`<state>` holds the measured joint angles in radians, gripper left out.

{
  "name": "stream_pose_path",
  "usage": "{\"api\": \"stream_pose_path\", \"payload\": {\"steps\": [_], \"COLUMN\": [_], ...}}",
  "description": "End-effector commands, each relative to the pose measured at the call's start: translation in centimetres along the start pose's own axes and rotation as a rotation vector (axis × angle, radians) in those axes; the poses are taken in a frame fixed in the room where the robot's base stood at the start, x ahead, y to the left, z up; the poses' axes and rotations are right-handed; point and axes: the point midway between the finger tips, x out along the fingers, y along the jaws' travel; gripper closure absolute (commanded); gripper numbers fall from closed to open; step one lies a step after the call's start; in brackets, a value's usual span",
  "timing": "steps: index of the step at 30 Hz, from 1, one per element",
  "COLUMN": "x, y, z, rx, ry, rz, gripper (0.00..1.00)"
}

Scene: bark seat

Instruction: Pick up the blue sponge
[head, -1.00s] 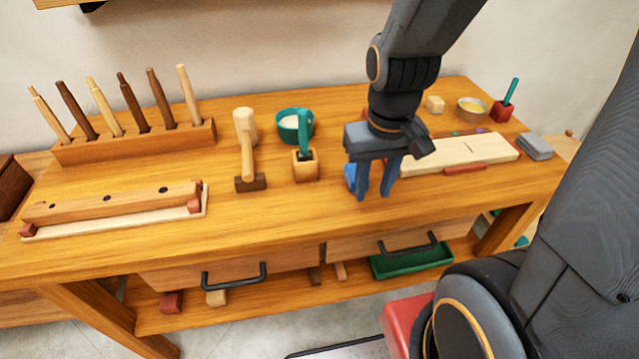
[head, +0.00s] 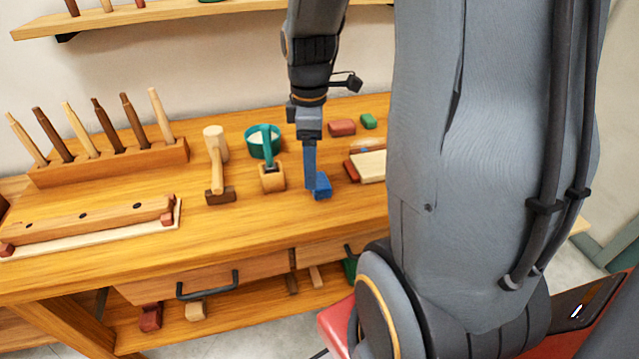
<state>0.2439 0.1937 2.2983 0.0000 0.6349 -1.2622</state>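The blue sponge (head: 322,186) is a small block on the wooden bench top, right of the small wooden block with the teal-handled tool. My gripper (head: 312,190) points down at the sponge, with its blue fingers seen edge-on so that they overlap in the picture. The fingertips are level with the sponge and right against its left side in the picture. The view does not show whether the sponge is between the fingers or whether they are open.
A mallet (head: 216,170), a teal cup (head: 258,148) and a tool holder block (head: 271,180) stand to the left. A pale board (head: 371,167) and a red block (head: 341,128) lie to the right. My arm hides the bench's right end.

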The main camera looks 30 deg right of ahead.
Motion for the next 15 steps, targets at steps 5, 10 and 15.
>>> {"api": "stream_pose_path", "payload": {"steps": [5, 10, 15], "x": [-0.5, -0.3, 1.4], "y": [2.0, 2.6, 2.5], "z": [1.6, 2.1, 2.1], "rx": [-0.197, -0.270, -0.274], "ry": [-0.003, -0.003, -0.003], "rz": [-0.012, -0.016, -0.018], "gripper": [0.23, 0.23, 0.23]}}
